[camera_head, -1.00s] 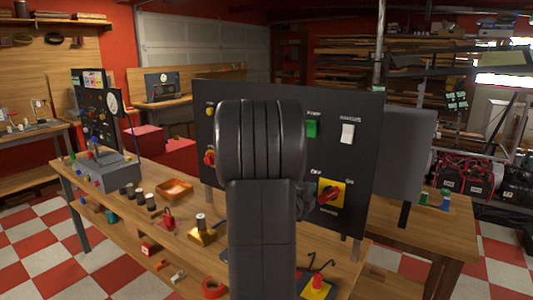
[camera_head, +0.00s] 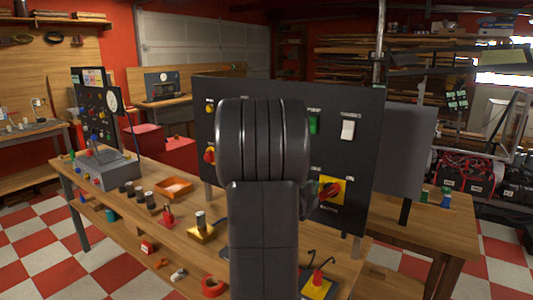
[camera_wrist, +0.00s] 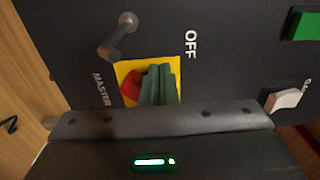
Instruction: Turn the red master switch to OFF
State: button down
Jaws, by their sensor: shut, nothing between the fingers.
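The red master switch is a red knob (camera_wrist: 131,89) on a square yellow plate (camera_wrist: 124,68), with "MASTER" and "OFF" lettering beside it in the wrist view. My gripper (camera_wrist: 158,84) is shut and empty, its grey-green fingers in front of the plate, beside the knob and covering part of it. I cannot tell whether they touch. In the head view the knob (camera_head: 331,190) and yellow plate (camera_head: 340,187) show on the dark panel (camera_head: 362,120), right of my arm. My arm hides most of the gripper there.
A green switch (camera_head: 314,124) and a white switch (camera_head: 348,130) sit higher on the panel. The wooden bench (camera_head: 185,262) below holds an orange tray (camera_head: 174,188) and several small parts.

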jog(key=shift+d, duration=0.1)
jog(key=shift+f+b, duration=0.95)
jog(key=shift+b, duration=0.9)
jog(key=shift+f+b, duration=0.8)
jog(key=shift+b, duration=0.7)
jog(key=shift+f, duration=0.1)
jog(key=shift+w+a+f, duration=0.1)
jog(key=shift+w+a, duration=0.05)
jog(key=shift+a, duration=0.2)
jog(key=shift+b+v, duration=0.5)
jog(key=shift+v, duration=2.5)
